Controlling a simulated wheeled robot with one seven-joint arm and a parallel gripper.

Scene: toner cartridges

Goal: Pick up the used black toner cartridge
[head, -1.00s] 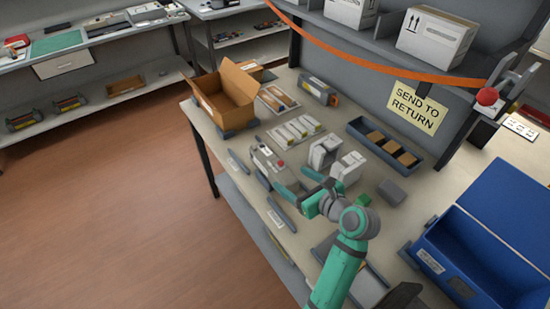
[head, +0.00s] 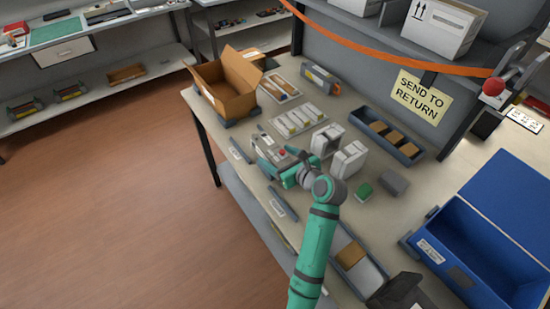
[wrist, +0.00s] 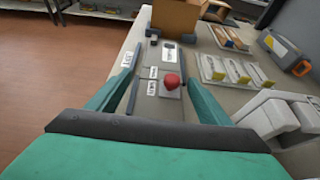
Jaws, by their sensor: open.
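No cartridge plainly marked as used and black can be made out. A dark grey cartridge-like unit with a pale label and orange end (head: 320,79) lies at the table's back; it also shows in the wrist view (wrist: 284,50). Several dark units with coloured stripes, such as one (head: 70,92), sit on the low shelf at left. My gripper (head: 290,172) is open above the near-left part of the table. In the wrist view its teal fingers (wrist: 160,70) are spread apart over a grey fixture with a red button (wrist: 172,81), with nothing held between them.
An open cardboard box (head: 228,92) stands at the table's far left. White cartons (head: 350,160) stand right of my gripper, near a green block (head: 364,189). A blue bin (head: 470,250) is at right. A slate tray (head: 415,158) holds brown blocks.

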